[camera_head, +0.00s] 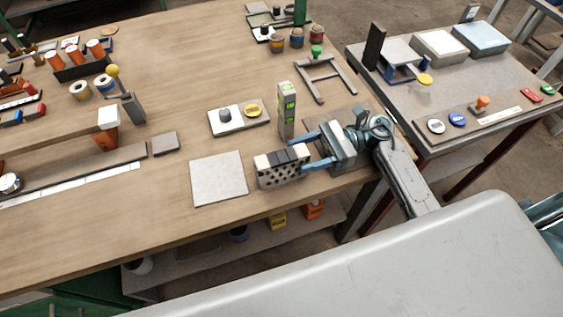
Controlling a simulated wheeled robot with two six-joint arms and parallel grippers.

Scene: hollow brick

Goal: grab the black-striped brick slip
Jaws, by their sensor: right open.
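A pale brick (283,173) with rows of dark holes in its front face lies near the table's front edge. Dark grey to black bands (284,156) cross its top between lighter parts. I cannot tell whether these bands belong to a separate slip. My right gripper (304,152) is open, with its two blue fingers pointing left at the right end of the brick. One finger is on the far side and one toward the near side. Whether they touch the brick is unclear. My left gripper is not in view.
A light square plate (218,178) lies left of the brick. A grey upright block with green marks (287,110) stands just behind it. A tray (239,117) with a grey knob and yellow disc lies further back. A second table (470,95) stands at the right.

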